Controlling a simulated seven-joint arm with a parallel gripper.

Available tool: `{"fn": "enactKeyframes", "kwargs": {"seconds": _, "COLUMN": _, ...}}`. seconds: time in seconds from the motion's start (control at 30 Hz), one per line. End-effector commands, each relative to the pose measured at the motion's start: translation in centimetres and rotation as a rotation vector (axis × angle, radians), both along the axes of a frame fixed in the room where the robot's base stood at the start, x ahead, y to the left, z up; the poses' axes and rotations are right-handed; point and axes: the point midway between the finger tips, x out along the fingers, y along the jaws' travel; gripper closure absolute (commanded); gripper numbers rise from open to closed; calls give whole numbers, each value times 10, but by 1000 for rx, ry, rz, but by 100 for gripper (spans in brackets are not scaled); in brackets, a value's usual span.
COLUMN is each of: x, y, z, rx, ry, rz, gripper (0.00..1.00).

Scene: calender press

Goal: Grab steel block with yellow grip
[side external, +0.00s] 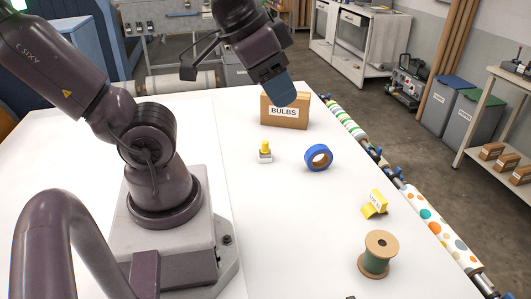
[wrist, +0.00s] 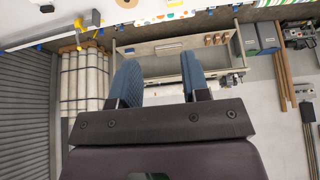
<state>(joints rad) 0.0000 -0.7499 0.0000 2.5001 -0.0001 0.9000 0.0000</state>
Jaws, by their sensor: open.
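The small steel block with the yellow grip (side external: 265,153) stands upright on the white table, grip on top. It is near the middle of the side external view, in front of the BULBS box. My gripper (side external: 281,92) is well above the table, near the box in the picture and above and beyond the block. In the wrist view my gripper (wrist: 158,75) shows two blue fingers spread apart with nothing between them. I cannot make out the block in the wrist view, which faces the floor and shelving beyond the table.
A cardboard BULBS box (side external: 285,111) stands behind the block. A blue tape roll (side external: 319,157) lies to its right. A yellow folded tag (side external: 375,203) and a spool of green thread (side external: 377,255) are nearer the right edge. White table (side external: 275,225) is clear in front of the block.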

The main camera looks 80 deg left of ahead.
Motion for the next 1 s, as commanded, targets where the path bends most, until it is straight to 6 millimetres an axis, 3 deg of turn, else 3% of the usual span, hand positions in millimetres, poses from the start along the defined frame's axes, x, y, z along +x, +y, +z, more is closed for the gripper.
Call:
{"fn": "enactKeyframes", "kwargs": {"seconds": 0.17, "x": 0, "y": 0, "z": 0, "rx": 0, "ry": 0, "rz": 0, "gripper": 57}}
{"fn": "enactKeyframes", "kwargs": {"seconds": 0.2, "x": 0, "y": 0, "z": 0, "rx": 0, "ry": 0, "rz": 0, "gripper": 48}}
{"fn": "enactKeyframes", "kwargs": {"seconds": 0.57, "x": 2, "y": -2, "z": -6, "rx": 1, "ry": 31, "rz": -10, "gripper": 48}}
{"fn": "enactKeyframes", "kwargs": {"seconds": 0.77, "x": 12, "y": -3, "z": -50, "rx": 9, "ry": 254, "rz": -30, "gripper": 48}}
{"fn": "enactKeyframes", "kwargs": {"seconds": 1.0, "x": 14, "y": 20, "z": -119, "rx": 166, "ry": 622, "rz": -92, "gripper": 48}}
